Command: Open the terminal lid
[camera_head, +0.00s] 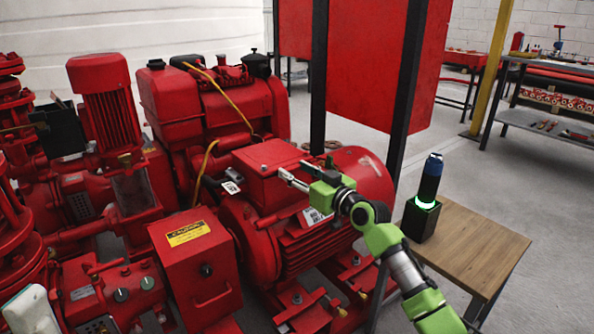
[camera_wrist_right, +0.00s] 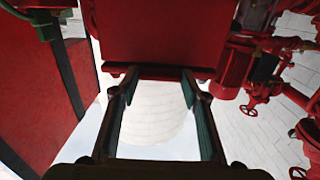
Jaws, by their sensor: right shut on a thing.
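The terminal lid (camera_head: 268,155) is the flat red top of the box on the red electric motor (camera_head: 318,240). In the head view it appears closed, lying level on the box. My right gripper (camera_head: 290,174) reaches in from the right and is at the lid's near right edge. In the wrist view a red panel (camera_wrist_right: 155,35), which looks like the lid, fills the top middle. The exact contact is too dark to make out. My left gripper is not in view.
A wooden table (camera_head: 480,245) with a dark cylindrical device (camera_head: 430,180) stands at the right, close to my right arm. A red control box (camera_head: 197,265) stands in front of the motor. Dark posts and a red panel (camera_head: 362,65) rise behind it. Pumps and pipes crowd the left.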

